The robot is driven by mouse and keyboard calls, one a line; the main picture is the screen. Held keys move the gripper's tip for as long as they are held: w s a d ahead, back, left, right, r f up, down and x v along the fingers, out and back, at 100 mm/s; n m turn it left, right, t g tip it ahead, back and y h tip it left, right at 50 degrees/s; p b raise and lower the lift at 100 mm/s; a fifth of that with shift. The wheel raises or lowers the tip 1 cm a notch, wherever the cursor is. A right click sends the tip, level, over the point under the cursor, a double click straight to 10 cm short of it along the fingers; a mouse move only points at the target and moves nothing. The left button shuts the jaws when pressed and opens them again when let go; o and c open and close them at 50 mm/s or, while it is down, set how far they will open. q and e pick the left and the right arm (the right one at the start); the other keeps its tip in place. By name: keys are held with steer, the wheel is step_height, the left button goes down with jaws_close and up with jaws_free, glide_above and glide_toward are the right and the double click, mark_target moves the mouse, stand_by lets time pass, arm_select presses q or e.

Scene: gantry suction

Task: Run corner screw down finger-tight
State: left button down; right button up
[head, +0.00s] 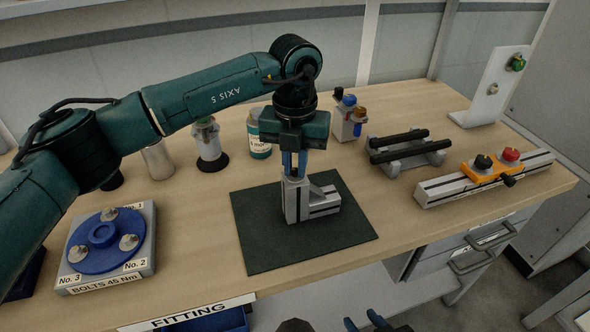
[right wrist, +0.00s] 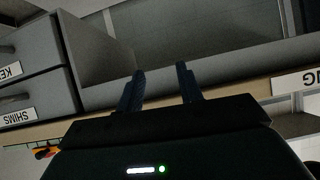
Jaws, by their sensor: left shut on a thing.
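A grey aluminium profile corner (head: 318,204), with one upright piece and one lying piece, stands on a dark green mat (head: 262,238). My left gripper (head: 294,172) points straight down at the top of the upright piece. Its blue fingers are close together, shut on the corner screw there. The screw itself is hidden by the fingers, so how far it sits in cannot be told. My right gripper (right wrist: 160,86) is open and empty in the right wrist view. Its blue fingertips also show at the bottom edge of the head view (head: 364,322), in front of the bench.
A blue disc fixture with bolts (head: 103,235) stands left on the wooden bench. A canister (head: 258,135), a holder with coloured bottles (head: 349,118), a rack with black bars (head: 408,150) and an orange clamp rail (head: 484,178) stand behind and right.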

arm_select(q)
steer(key=shift+f+m+b, duration=0.1)
steer(key=shift+m+b, duration=0.4)
steer(key=shift+m, duration=0.4)
steer(key=m+b, duration=0.1)
steer(key=m, duration=0.1)
steer(key=shift+m, duration=0.4)
steer(key=shift+m+b, duration=0.5)
steer(key=shift+m, duration=1.3)
steer(key=m+b, duration=0.1)
steer(key=m, duration=0.3)
steer(key=shift+m, duration=0.3)
steer(key=m, duration=0.4)
steer(key=shift+m+b, duration=0.35)
steer(key=shift+m, duration=0.05)
arm_select(e)
steer(key=f, duration=0.1)
steer(key=f+m, duration=0.1)
steer(key=shift+w+a+f+t, duration=0.2)
steer(key=shift+a+f+t, duration=0.1)
steer(key=shift+a+f, duration=0.05)
arm_select(q)
steer(key=c, duration=1.4)
jaws_free()
steer(key=shift+c, duration=0.2)
